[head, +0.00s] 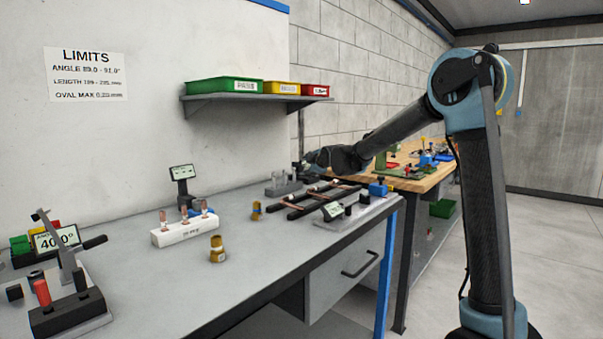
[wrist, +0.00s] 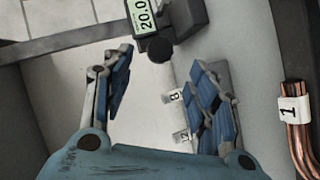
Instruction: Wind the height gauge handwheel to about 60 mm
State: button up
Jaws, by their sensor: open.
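In the wrist view, a small pale display (wrist: 145,14) reads 20.0 at the top, on a dark housing. A round black knob (wrist: 158,50) sits just below it, apparently the handwheel. My gripper (wrist: 165,95) is open, with blue-padded fingers to the left and right. The knob lies beyond the gap between them, and nothing is held. In the head view, my gripper (head: 303,166) is over the back right of the grey bench, partly lost against dark parts. A display unit (head: 333,211) with black knobs stands at the bench's right front; its reading is too small to tell.
Copper tubes tagged 1 (wrist: 293,115) lie at the right in the wrist view. The head view shows a black tube rack (head: 300,211), a white block with copper pieces (head: 185,231) and an angle gauge (head: 58,239). The front middle of the bench (head: 150,280) is clear.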

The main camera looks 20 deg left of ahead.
aim_at(301, 169)
jog(key=shift+x, duration=4.6)
jog(key=shift+c, duration=0.5)
jog(key=c, duration=0.9)
